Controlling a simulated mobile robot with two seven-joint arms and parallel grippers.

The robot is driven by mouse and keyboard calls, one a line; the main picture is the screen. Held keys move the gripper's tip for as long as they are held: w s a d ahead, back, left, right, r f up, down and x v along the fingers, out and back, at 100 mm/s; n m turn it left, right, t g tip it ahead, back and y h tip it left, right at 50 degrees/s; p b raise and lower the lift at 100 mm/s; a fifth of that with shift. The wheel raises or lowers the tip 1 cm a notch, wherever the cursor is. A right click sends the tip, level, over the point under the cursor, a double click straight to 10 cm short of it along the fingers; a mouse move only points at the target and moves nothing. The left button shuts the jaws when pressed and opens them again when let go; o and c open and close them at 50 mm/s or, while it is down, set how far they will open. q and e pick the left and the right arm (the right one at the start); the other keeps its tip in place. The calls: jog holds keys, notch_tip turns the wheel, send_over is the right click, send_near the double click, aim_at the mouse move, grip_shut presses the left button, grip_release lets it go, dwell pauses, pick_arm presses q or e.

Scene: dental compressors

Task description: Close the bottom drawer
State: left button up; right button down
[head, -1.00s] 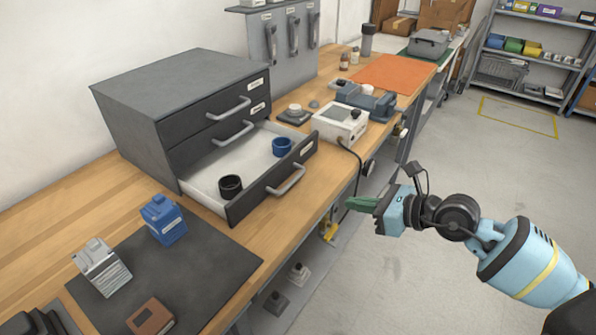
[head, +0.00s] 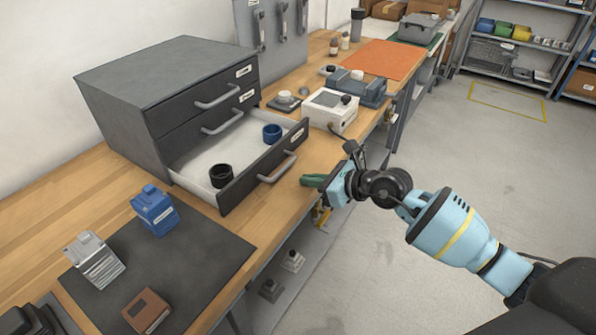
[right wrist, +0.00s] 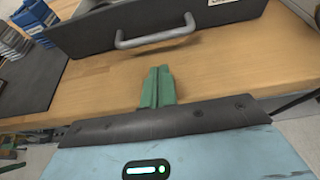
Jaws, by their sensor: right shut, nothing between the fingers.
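The bottom drawer (head: 266,168) of the dark grey cabinet (head: 150,90) is pulled out over the wooden bench. Its front panel and grey handle face me. A black ring-shaped cup (head: 221,174) and a blue one (head: 272,133) stand inside it. In the right wrist view the drawer front (right wrist: 220,22) and its handle (right wrist: 157,38) lie straight ahead. My right gripper (head: 312,181) is shut and empty, its green fingers just in front of the handle, apart from it. The fingers also show in the right wrist view (right wrist: 158,86). My left gripper is not in view.
A white device (head: 330,110) stands on the bench right of the drawer. A dark mat (head: 195,265) with a blue box (head: 155,210), a brown box and a silver item lies at the front left. The floor right of the bench is clear.

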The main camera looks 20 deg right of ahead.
aim_at(297, 183)
jog(key=shift+w+a+r, duration=0.2)
jog(key=shift+w+a, duration=0.2)
jog(key=shift+w, duration=0.1)
jog(key=shift+w+a+r, duration=0.2)
jog(key=shift+w+a, duration=0.2)
jog(key=shift+w, duration=0.1)
jog(key=shift+w+a, duration=0.4)
jog(key=shift+w, duration=0.1)
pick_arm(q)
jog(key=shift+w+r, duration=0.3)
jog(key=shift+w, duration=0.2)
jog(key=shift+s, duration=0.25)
